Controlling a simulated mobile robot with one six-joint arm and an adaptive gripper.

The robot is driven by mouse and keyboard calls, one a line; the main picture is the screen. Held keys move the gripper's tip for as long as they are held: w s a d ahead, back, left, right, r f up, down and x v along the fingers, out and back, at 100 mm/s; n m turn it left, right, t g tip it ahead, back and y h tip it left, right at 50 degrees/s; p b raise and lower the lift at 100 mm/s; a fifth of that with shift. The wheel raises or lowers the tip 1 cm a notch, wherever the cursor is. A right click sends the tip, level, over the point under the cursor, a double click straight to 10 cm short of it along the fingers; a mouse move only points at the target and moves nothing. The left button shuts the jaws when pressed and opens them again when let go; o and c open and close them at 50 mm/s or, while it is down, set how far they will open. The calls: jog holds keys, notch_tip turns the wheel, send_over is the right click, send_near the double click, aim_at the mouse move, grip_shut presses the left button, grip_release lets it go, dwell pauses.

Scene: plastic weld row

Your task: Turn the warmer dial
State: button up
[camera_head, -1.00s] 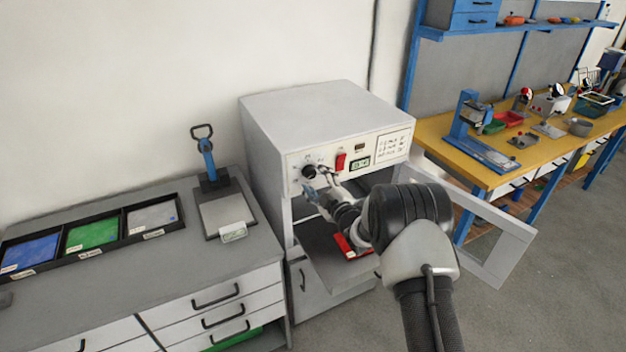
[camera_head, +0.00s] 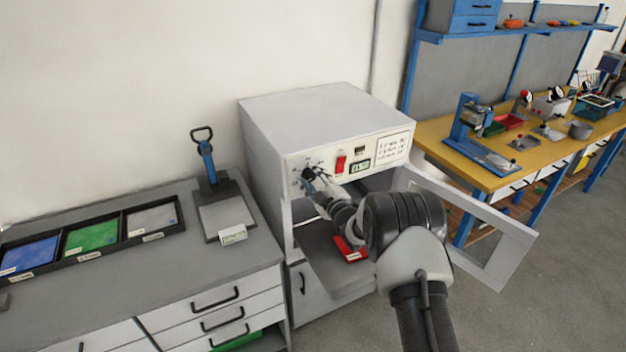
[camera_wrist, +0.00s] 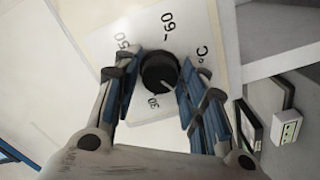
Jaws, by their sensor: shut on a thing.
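The warmer (camera_head: 320,105) is a pale grey cabinet with its door standing open. Its black round dial (camera_wrist: 157,72) sits on a white scale plate (camera_wrist: 195,35) marked 30, 50, 60 and °C. My gripper (camera_wrist: 157,82) is shut on the dial, with one blue-padded finger on each side of it. In the head view my gripper (camera_head: 310,178) reaches the dial from the lower right and hides most of it.
A red switch (camera_head: 341,163) and a small display are right of the dial. The open door (camera_head: 515,235) juts out to the right. A red object (camera_head: 350,250) lies inside the warmer. A grey counter (camera_head: 130,270) with trays stands left, a yellow bench (camera_head: 440,133) right.

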jog(key=c, duration=0.3)
jog(key=shift+c, duration=0.2)
